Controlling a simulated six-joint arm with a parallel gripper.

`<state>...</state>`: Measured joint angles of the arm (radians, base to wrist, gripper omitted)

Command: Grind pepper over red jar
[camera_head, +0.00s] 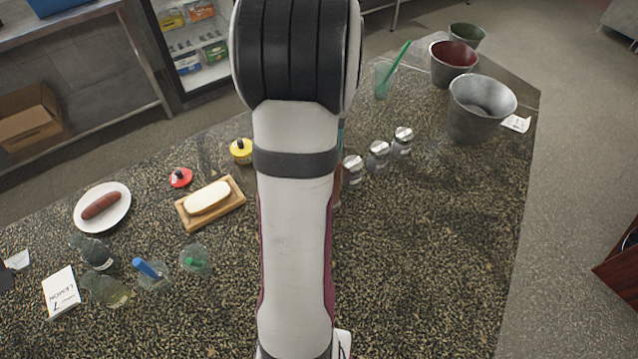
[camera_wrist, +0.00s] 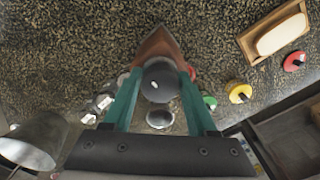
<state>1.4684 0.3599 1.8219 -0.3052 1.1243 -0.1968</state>
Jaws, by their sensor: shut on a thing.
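My gripper (camera_wrist: 160,78) has teal fingers, shut on a pepper grinder with a brown body (camera_wrist: 157,43) and a dark round top. The grinder is held over the speckled counter, its brown end pointing away from the wrist. In the head view my arm hides most of the gripper and grinder. The red jar (camera_head: 181,178) has a red lid with a dark knob and stands left of my arm, near the bread board. It also shows in the wrist view (camera_wrist: 294,60) at the right, well apart from the grinder.
A yellow-lidded jar (camera_head: 241,150) stands between the red jar and my arm. Bread lies on a wooden board (camera_head: 236,198); a sausage lies on a white plate (camera_head: 122,211). Several shakers (camera_head: 378,156) stand right of my arm, metal buckets (camera_head: 481,108) farther right. The right front counter is clear.

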